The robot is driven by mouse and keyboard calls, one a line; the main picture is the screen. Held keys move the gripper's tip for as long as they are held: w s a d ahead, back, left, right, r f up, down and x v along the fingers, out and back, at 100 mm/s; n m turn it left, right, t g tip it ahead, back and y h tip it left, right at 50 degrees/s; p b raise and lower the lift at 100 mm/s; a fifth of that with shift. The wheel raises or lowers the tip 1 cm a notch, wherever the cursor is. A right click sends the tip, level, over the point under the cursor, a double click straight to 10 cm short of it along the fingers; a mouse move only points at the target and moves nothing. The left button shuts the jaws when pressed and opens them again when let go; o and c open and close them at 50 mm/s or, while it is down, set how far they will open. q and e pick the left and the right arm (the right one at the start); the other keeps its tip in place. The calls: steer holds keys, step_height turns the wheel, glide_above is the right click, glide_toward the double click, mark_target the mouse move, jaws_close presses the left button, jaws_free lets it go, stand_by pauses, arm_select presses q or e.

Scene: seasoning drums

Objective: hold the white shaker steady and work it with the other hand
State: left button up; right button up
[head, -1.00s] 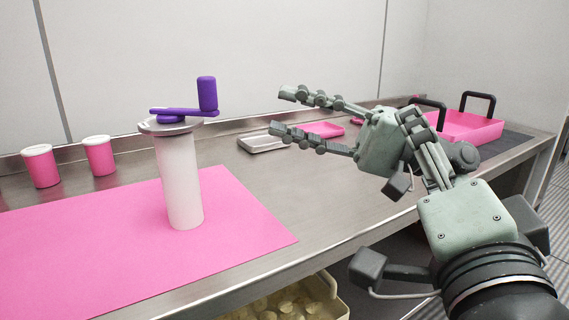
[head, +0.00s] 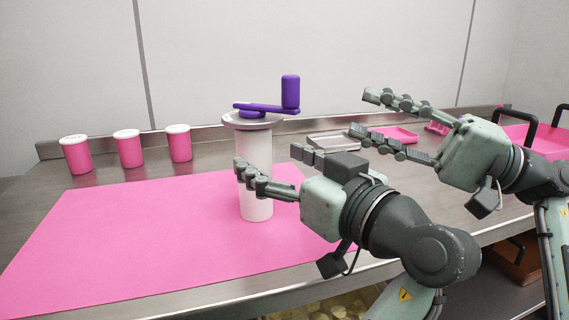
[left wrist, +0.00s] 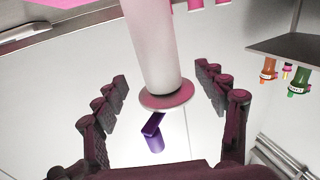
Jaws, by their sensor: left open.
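The white shaker (head: 256,190) stands upright on the pink mat (head: 120,235). It has a wide round top and a purple crank (head: 290,92) with an upright knob. My left gripper (head: 268,160) is open at the shaker's body, with one finger across its front and the other to its right. In the left wrist view the shaker (left wrist: 150,45) appears inverted between the spread fingers (left wrist: 165,88), with gaps on both sides. My right gripper (head: 365,114) is open and empty, in the air to the right of the crank.
Several pink jars with white lids, one of them this jar (head: 128,150), stand at the back left. A metal tray (head: 330,142) and a pink tray (head: 398,135) lie behind my arms. A pink bin with black handles (head: 540,140) is at the right. The mat's left side is clear.

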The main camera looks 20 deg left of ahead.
arm_select(q)
steer(key=shift+x, duration=3.15)
steer(key=c, duration=1.5)
arm_select(e)
steer(key=shift+o, duration=0.9)
steer(key=shift+w+a+g, duration=0.2)
steer(key=shift+a+g, duration=0.1)
steer(key=shift+a, duration=0.1)
steer(key=m+g+h, duration=0.7)
steer(key=m+g, duration=0.1)
steer(key=m, duration=0.5)
glide_toward(291, 108)
steer(key=w+r, duration=0.2)
steer(key=shift+m, duration=0.3)
steer(key=x, duration=1.1)
steer(key=shift+s+d+r, duration=0.15)
steer(key=shift+s+d, duration=0.05)
